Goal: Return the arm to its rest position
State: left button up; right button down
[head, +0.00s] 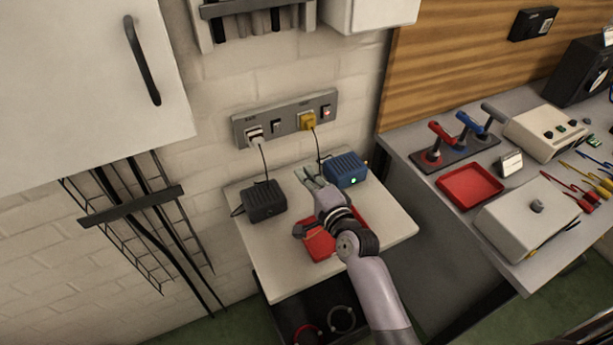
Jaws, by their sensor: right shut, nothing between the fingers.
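My right arm comes in from the lower right and reaches over the small white table (285,284). My right gripper (309,176) is shut and empty, above the table's back part, between a black box (265,201) and a blue box (345,168) with a green light. I cannot tell whether it touches either box. The arm hides part of a red tray (318,244) on the table. My left gripper is out of view.
A wall socket strip (285,118) holds a white plug (254,136) and a yellow plug (307,121), with cables hanging down. A grey workbench (420,148) with tools, a red tray (469,185) and instruments stands at right. A cabinet (80,85) hangs at upper left.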

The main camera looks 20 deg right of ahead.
jog(key=shift+s, duration=0.1)
